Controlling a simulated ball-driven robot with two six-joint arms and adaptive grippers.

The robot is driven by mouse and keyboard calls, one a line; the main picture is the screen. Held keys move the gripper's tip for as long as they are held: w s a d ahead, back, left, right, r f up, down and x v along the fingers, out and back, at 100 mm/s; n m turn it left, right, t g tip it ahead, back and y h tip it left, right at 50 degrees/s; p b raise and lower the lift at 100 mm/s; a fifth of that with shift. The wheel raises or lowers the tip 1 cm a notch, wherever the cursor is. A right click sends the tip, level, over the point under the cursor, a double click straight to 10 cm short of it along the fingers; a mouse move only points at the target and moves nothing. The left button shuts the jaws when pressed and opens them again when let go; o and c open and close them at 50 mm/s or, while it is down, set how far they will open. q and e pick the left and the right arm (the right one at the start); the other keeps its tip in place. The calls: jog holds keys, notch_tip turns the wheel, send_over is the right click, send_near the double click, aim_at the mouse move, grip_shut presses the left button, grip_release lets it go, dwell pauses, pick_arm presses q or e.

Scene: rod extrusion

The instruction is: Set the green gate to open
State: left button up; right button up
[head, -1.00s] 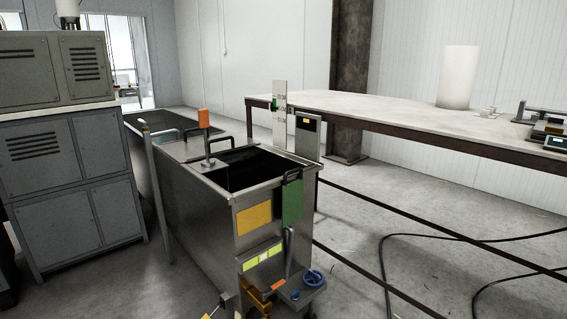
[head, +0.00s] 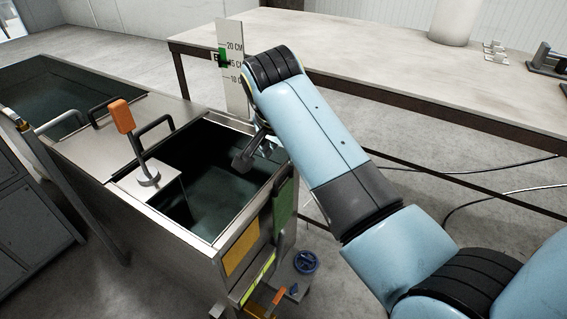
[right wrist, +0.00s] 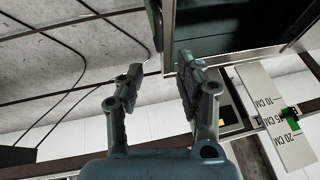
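The green gate (head: 285,207) is an upright green panel on the front end of the metal tank (head: 192,252), beside a yellow panel (head: 242,248). Its upper end is close to my right arm, and its handle is hard to make out. My right gripper (head: 257,152) is over the tank's near right rim, just above and behind the green gate. In the right wrist view its two fingers (right wrist: 158,70) are apart with nothing between them. I cannot tell whether it touches anything in the head view. My left gripper is not in view.
An orange-topped lever (head: 122,117) stands on the tank's top. A white scale board (head: 232,88) with a green marker rises behind the tank's right corner. A long table (head: 370,62) runs behind. A blue handwheel (head: 305,262) sits low at the tank's front.

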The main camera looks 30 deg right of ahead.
aim_at(284, 173)
jog(key=b+x, duration=0.2)
jog(key=x, duration=0.7)
jog(key=shift+f, duration=0.2)
jog(key=shift+w+d+f, duration=0.1)
jog(key=shift+d+f, duration=0.1)
jog(key=shift+f, duration=0.25)
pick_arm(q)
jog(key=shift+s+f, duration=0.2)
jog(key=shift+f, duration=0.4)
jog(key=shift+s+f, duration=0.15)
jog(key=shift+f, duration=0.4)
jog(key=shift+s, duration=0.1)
pick_arm(e)
grip_shut()
